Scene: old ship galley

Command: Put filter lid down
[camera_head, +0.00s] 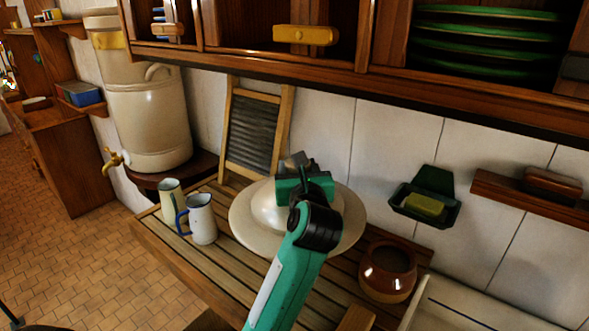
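A wide cream disc with a raised dome (346,222), which looks like the filter lid, is over the slatted wooden board. I cannot tell whether it rests on the board or hangs just above it. My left gripper (297,165) is at the middle of the dome, and my green arm comes up from the bottom to it. The gripper and wrist hide the dome's centre, and the fingertips do not show clearly. The cream water filter (148,118) with a brass tap stands on a shelf at the left. My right gripper is not in view.
A white mug (203,222) and a cream cup (171,200) stand left of the disc. A brown pot (387,272) stands to its right. A washboard (256,128) leans on the wall behind. Cupboards hang above. The slats (185,262) near the front left are clear.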

